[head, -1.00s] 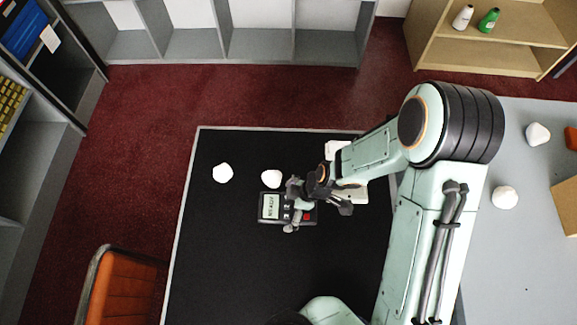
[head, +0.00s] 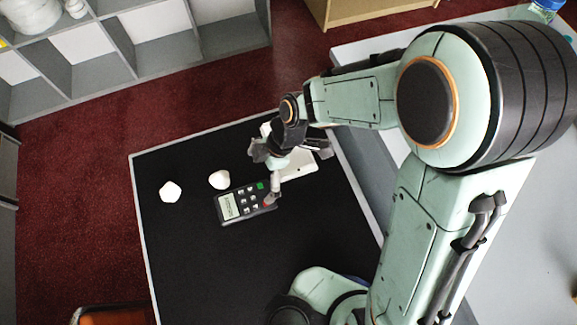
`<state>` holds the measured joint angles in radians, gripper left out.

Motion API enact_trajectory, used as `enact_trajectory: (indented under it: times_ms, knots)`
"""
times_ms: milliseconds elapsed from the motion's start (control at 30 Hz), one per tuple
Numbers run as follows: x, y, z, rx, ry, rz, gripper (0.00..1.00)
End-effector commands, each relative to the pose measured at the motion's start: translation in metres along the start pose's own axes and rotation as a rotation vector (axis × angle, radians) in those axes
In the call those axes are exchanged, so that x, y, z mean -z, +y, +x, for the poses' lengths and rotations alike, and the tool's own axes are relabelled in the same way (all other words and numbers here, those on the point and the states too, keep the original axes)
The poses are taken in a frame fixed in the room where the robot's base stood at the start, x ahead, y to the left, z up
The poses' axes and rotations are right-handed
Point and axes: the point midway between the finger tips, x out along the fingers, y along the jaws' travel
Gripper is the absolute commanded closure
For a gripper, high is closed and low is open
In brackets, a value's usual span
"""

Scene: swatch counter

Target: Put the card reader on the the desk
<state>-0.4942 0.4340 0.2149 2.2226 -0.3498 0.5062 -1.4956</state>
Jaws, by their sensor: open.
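The card reader (head: 239,205) is a dark grey device with a pale screen, light keys, a green key and a red key. It lies flat on the black top of the desk (head: 290,260). My gripper (head: 275,175) is open, just above and behind the reader's right end. One finger hangs near the red key; I cannot tell whether it touches. Nothing shows between the fingers.
Two white lumps (head: 219,180) lie on the desk left of my gripper. A white flat object (head: 297,165) is partly hidden behind the gripper. Grey shelves (head: 150,50) stand at the back left. The front of the desk top is clear.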

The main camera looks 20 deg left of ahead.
Motion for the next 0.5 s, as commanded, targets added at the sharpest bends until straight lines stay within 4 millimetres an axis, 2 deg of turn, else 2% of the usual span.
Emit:
enact_trajectory:
  times_ms: [167, 267, 367, 467, 500]
  knots:
    - [-0.001, 0.0, -0.001, -0.001, -0.001, 0.004, 0.0]
    - [-0.01, -0.003, -0.015, -0.016, -0.028, 0.092, 0.0]
    - [-0.035, -0.019, -0.052, -0.056, -0.095, 0.359, 0.0]
    - [-0.065, -0.054, -0.101, -0.131, -0.168, 0.788, 0.0]
    - [-0.074, -0.072, -0.118, -0.167, -0.188, 0.977, 0.0]
